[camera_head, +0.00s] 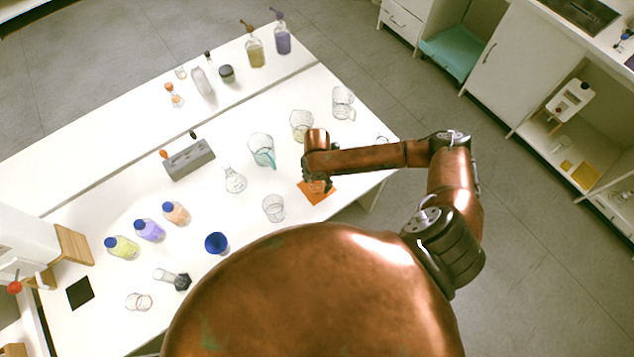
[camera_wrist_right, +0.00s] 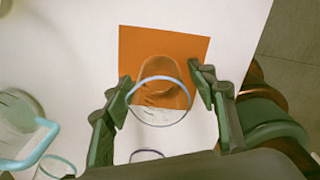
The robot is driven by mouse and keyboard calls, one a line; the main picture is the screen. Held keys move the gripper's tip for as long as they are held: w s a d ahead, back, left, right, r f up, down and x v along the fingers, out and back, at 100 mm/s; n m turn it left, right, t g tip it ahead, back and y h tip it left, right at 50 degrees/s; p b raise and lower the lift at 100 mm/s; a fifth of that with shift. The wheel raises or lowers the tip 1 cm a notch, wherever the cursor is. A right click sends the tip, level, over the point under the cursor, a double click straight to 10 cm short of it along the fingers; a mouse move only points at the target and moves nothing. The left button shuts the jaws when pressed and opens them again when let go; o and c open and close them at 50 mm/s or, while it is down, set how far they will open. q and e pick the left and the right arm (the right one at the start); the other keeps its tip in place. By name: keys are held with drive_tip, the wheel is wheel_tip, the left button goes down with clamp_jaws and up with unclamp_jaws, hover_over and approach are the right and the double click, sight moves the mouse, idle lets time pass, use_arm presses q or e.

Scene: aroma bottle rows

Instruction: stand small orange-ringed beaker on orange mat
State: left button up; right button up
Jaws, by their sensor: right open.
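The orange mat (camera_head: 312,197) lies near the right end of the white table, and it fills the upper middle of the wrist view (camera_wrist_right: 195,50). A small clear beaker (camera_wrist_right: 160,98) with a pale blue-grey rim stands on the mat's near part. Its glass shows orange from the mat behind it, so I cannot make out an orange ring. My right gripper (camera_head: 318,184) is over the mat. In the wrist view its fingers (camera_wrist_right: 160,103) are open, one on each side of the beaker, with gaps visible. My left gripper is not in view.
A clear beaker (camera_head: 273,208) and a teal-handled jug (camera_head: 262,150) stand left of the mat. Glass mugs (camera_head: 301,124) stand behind my right arm. A reddish-ringed glass (camera_head: 138,302) is at the front left. Several blue-capped bottles (camera_head: 150,230) stand at left. The table's right edge is close.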

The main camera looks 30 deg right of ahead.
wheel_tip(320, 180, up, 12)
drive_tip(key=shift+p, duration=0.45)
idle(1.0)
